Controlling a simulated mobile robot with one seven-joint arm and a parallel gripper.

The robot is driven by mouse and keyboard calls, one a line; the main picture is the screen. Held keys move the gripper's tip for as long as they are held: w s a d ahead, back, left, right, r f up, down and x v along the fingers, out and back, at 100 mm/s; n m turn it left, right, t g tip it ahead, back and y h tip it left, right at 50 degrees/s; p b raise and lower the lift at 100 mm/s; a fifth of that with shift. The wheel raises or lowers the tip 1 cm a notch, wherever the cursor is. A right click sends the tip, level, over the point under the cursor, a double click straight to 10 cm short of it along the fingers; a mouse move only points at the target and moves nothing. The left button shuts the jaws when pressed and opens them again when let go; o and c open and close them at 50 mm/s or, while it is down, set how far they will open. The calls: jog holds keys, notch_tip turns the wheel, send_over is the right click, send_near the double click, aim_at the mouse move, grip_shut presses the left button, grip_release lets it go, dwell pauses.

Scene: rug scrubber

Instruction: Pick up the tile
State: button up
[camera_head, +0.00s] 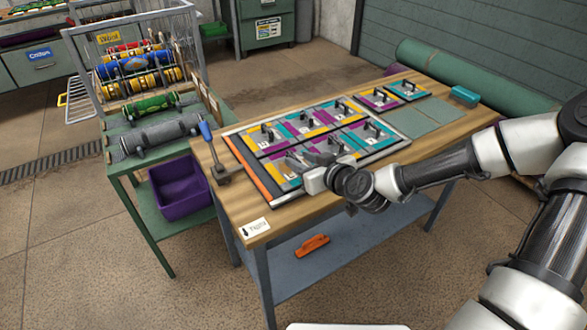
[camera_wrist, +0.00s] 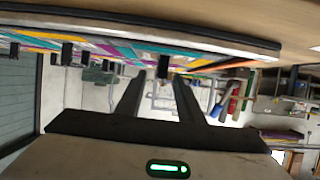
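Several square tiles in purple, teal, yellow and white, each with an upright black handle, lie in a framed tray (camera_head: 237,150) on the wooden table. One such tile (camera_head: 278,168) lies at the tray's front left corner, partly hidden by my gripper (camera_head: 302,160). Two more tiles, one purple and yellow (camera_head: 374,103) and one teal (camera_head: 409,93), lie behind the tray. In the wrist view, my gripper (camera_wrist: 160,78) has its two fingers apart. A dark tile handle (camera_wrist: 163,62) shows between or beyond the fingertips; I cannot tell whether they touch it.
Two plain grey-green squares (camera_head: 410,123) and a teal block (camera_head: 465,95) lie at the table's right. A blue-handled tool (camera_head: 209,140) stands at its left edge. A green cart with rolls (camera_head: 162,133) and a purple bin (camera_head: 180,187) stand left. An orange tool (camera_head: 312,245) lies on the lower shelf.

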aim_at(295, 158)
jog(key=x, duration=0.3)
jog(key=shift+w+a+f+b, duration=0.1)
jog(key=shift+w+a+b, duration=0.15)
jog(key=shift+a+b, duration=0.05)
grip_shut()
